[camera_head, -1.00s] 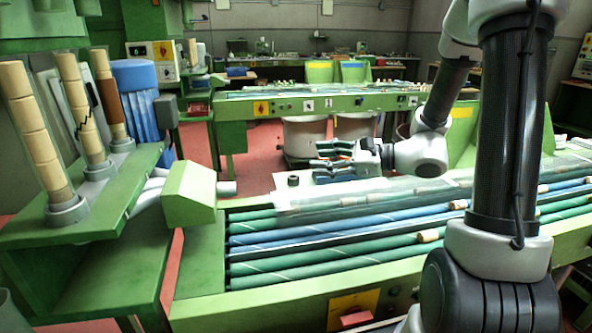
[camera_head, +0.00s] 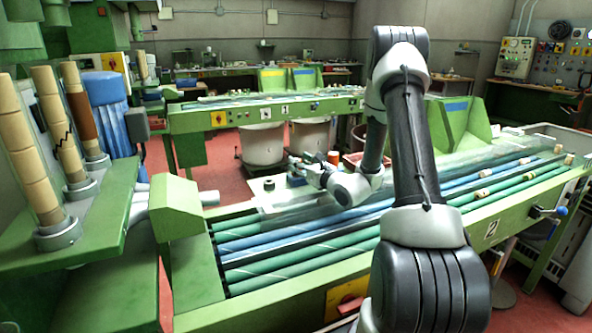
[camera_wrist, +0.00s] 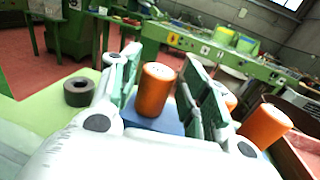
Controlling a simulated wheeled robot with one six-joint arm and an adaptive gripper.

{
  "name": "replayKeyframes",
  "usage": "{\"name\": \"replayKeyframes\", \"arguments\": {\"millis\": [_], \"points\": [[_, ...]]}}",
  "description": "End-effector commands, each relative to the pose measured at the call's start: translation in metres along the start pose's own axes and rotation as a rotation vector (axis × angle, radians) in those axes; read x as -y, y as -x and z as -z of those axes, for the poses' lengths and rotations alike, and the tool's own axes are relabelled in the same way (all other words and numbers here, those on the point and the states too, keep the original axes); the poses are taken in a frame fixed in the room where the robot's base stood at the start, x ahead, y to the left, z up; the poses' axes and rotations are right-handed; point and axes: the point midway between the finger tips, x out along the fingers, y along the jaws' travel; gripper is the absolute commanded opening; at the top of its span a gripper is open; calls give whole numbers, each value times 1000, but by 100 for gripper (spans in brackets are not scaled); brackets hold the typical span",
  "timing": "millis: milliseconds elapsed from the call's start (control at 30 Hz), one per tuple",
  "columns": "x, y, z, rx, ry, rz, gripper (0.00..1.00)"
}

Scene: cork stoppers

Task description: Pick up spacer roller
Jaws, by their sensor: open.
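An orange roller (camera_wrist: 154,90) stands upright on a blue block (camera_wrist: 150,120) in the wrist view, appearing between the two fingers. My gripper (camera_wrist: 163,62) is open, and I see no clear contact with the roller. A second orange roller (camera_wrist: 264,126) is to the right, outside the fingers, with part of another orange piece behind the right finger. A short dark ring (camera_wrist: 79,92) with a hole lies left of the gripper. The frames do not settle which piece is the spacer roller. In the head view my gripper (camera_head: 299,166) is low over the pale table behind the conveyor, near an orange roller (camera_head: 333,157).
The conveyor (camera_head: 290,245) with green and blue rollers and a clear cover (camera_head: 440,165) lies in front. Pale bins (camera_head: 262,144) stand behind. A green stand with cork columns (camera_head: 35,170) is at the left.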

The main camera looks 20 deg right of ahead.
Motion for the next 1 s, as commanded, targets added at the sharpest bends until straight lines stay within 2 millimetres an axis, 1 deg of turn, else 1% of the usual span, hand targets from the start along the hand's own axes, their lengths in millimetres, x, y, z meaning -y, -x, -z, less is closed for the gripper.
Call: {"name": "replayKeyframes", "arguments": {"millis": [33,100,200,433,633,867,1000], "points": [[-2,-9,0,1,1,-2,46],[-2,-18,0,0,2,-2,46],[-1,-26,0,-1,1,-1,46],[-1,-28,0,-1,0,-1,46],[-1,-28,0,-1,0,-1,9],[-1,-28,0,0,1,-1,8],[-1,-28,-5,1,2,-1,8]]}}
